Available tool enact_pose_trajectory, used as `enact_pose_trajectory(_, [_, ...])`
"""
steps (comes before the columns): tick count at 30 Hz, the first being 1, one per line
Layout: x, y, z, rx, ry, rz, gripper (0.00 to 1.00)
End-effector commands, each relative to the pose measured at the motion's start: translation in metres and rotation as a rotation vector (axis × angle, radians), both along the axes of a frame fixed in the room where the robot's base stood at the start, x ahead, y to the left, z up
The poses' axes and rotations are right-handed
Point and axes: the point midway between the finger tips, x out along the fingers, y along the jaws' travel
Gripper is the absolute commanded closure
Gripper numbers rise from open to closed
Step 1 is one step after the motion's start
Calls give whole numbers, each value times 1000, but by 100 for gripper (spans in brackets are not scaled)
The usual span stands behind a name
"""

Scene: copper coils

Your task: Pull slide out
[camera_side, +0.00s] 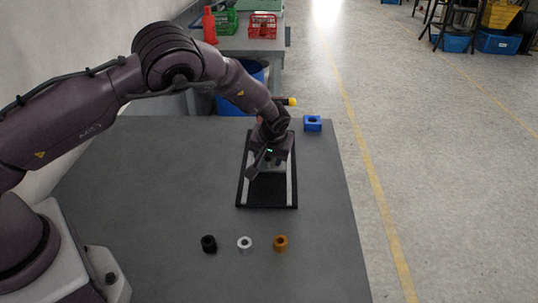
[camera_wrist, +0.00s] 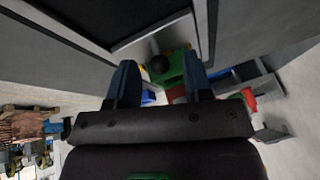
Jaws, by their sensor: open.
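The slide (camera_side: 267,190) is a black plate between two light rails, in a frame lying on the grey table. In the wrist view, its dark plate and light edges (camera_wrist: 150,40) fill the upper part. My gripper (camera_side: 265,168) is over the far half of the frame, pointing down and tilted. In the wrist view my gripper (camera_wrist: 160,82) is open, its two fingers apart. The arm hides the far end of the slide in the side view.
A black ring (camera_side: 209,243), a white ring (camera_side: 245,243) and an orange ring (camera_side: 281,243) stand in a row at the table's near side. A blue block with a hole (camera_side: 312,123) is at the far right edge. The table (camera_side: 150,190) left of the slide is clear.

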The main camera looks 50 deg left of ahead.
Motion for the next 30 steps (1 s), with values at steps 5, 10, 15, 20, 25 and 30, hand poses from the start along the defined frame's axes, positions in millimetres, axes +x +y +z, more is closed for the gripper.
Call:
enact_pose_trajectory(5, [1,1,-2,-1,-1,1,54])
enact_pose_trajectory(10, [1,1,-2,-1,-1,1,63])
enact_pose_trajectory(15, [1,1,-2,-1,-1,1,100])
enact_pose_trajectory(20, [0,0,-2,0,0,0,100])
enact_pose_trajectory(25, [-16,-19,-2,0,2,-5,100])
enact_pose_trajectory(30, [-50,-53,-2,-1,3,-7,100])
